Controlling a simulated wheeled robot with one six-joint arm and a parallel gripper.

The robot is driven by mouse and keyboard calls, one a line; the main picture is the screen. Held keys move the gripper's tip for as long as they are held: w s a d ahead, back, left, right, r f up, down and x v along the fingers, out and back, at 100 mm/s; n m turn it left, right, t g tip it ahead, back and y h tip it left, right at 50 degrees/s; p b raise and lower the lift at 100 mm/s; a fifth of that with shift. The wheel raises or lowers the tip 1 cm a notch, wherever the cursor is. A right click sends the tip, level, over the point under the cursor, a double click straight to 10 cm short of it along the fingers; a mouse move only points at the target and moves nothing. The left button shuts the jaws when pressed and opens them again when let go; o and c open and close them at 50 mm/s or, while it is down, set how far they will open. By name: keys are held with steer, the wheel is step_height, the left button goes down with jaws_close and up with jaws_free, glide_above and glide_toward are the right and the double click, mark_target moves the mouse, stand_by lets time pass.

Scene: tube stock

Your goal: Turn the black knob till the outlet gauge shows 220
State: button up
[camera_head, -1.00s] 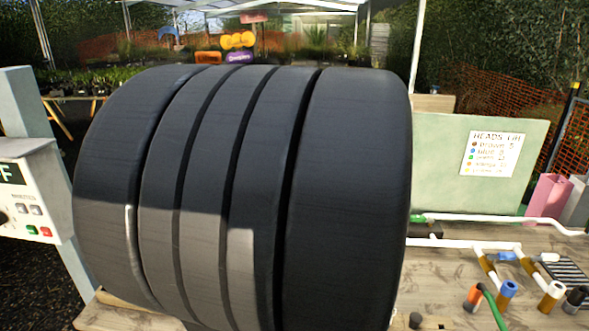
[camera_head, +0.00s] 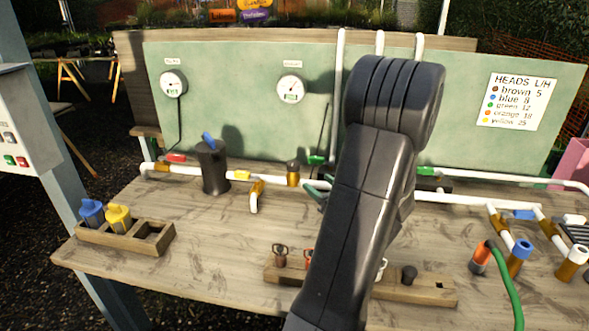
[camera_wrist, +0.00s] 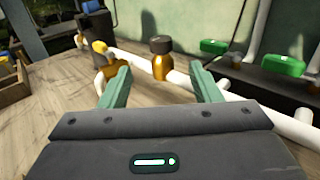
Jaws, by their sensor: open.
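A black knob (camera_head: 293,164) caps a brass body on the white pipe line, behind the table's middle. In the wrist view the black knob (camera_wrist: 160,44) stands upright ahead of my gripper (camera_wrist: 162,80), between the lines of its two green fingers. The fingers are apart, with nothing between them, and do not touch the knob. In the head view my arm hides most of the gripper. Two round gauges are on the green board, a left one (camera_head: 173,84) and a right one (camera_head: 291,89). Their labels and readings are too small to read.
A dark cylinder with a blue lever (camera_head: 212,168) stands left of the knob. White pipes and green-handled valves (camera_wrist: 283,66) lie right of it. A wooden rack (camera_head: 438,290) is in front, and a block with blue and yellow caps (camera_head: 112,236) is at left.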

mark_target(293, 163)
steer(key=p+x, duration=0.2)
steer(key=x, duration=1.1)
steer(key=shift+w+a, duration=0.2)
steer(key=shift+w, duration=0.15)
steer(key=c, duration=1)
steer(key=shift+o, duration=0.2)
steer(key=shift+y, duration=0.3)
steer(key=n+g+y, duration=0.3)
steer(key=g, duration=0.1)
steer(key=shift+n+y, duration=0.3)
steer(key=shift+n+g+y+p, duration=0.4)
steer(key=shift+n+g+y, duration=0.8)
steer(key=shift+n+g, duration=0.65)
steer(key=shift+g, duration=0.55)
